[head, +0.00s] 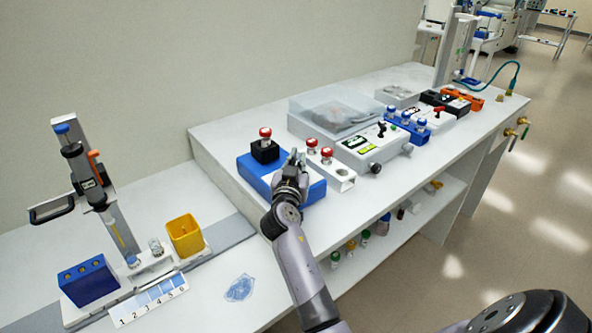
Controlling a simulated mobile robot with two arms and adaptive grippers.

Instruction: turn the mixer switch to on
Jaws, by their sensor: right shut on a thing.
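The blue box (313,193), which I take to be the mixer, stands on the white bench. A black block (265,151) on its left part holds a red-capped vial (265,133). My right gripper (296,158) is over the right part of the blue box, pointing away from me. It is shut on a small part there, most likely the mixer switch. The gripper hides that part, so I cannot see the switch's position. My left gripper is not in view.
Close right of the gripper, a white rack (340,180) holds red-capped vials. Beyond it are a white instrument (362,152), a clear lidded tray (325,104) and a blue vial rack (405,129). At left stand a pipette on a stand (88,175) and a yellow cup (185,236).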

